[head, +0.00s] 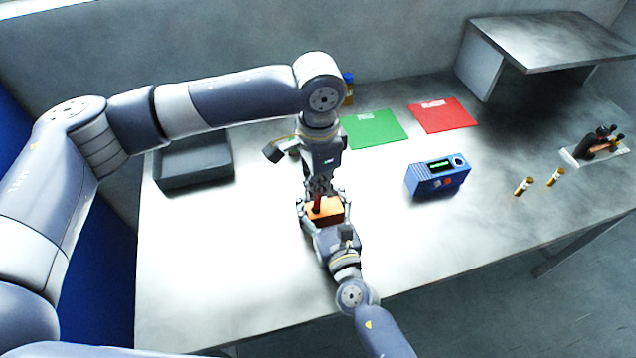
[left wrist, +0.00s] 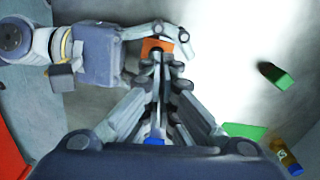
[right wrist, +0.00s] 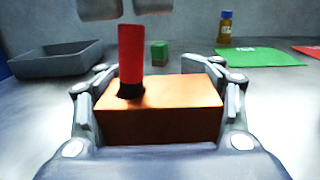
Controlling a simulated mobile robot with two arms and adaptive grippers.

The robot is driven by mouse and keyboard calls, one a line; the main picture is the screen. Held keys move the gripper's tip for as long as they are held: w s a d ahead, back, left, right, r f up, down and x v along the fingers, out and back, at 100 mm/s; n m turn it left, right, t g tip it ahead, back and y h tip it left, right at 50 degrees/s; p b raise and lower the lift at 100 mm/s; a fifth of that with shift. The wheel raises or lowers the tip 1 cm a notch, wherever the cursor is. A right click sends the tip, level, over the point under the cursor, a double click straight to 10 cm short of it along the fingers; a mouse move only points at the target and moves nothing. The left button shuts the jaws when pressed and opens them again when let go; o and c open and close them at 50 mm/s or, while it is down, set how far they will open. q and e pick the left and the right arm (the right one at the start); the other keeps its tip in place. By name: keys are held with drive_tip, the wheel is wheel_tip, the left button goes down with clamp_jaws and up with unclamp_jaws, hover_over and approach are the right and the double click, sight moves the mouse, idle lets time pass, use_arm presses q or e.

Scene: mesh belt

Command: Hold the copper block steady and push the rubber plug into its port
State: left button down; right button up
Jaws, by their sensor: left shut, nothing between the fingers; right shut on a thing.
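The copper block (head: 329,212) is held level between the fingers of my right gripper (head: 321,208), which grips its two sides. It fills the middle of the right wrist view (right wrist: 165,115). The red rubber plug (right wrist: 131,55) stands upright at the block's top, toward its left end, with a dark ring around its base. Most of its length shows above the block. My left gripper (head: 321,190) points down over the block, shut and empty. Its grey tips (right wrist: 128,10) show just above the plug; I cannot tell if they touch it. The left wrist view shows the block (left wrist: 151,47) beyond the tips.
A grey tray (head: 194,183) is at the back left. A small green block (right wrist: 159,52), a green mat (head: 376,130) and a red mat (head: 444,115) lie behind. A blue device (head: 437,177) stands to the right, with vials (head: 523,186) further right. The table's front is clear.

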use_arm(q)
drive_tip(key=shift+s+f, duration=0.15)
drive_tip(key=shift+f, duration=0.65)
use_arm(e)
drive_tip(key=shift+r, duration=0.1)
use_arm(q)
drive_tip(key=shift+r, duration=0.1)
drive_tip(key=shift+r, duration=1.45)
use_arm(e)
drive_tip(key=o, duration=1.4)
use_arm(q)
wheel_tip(320, 180, up, 12)
use_arm(e)
drive_tip(key=shift+o, duration=0.2)
use_arm(q)
drive_tip(key=shift+f, duration=0.1)
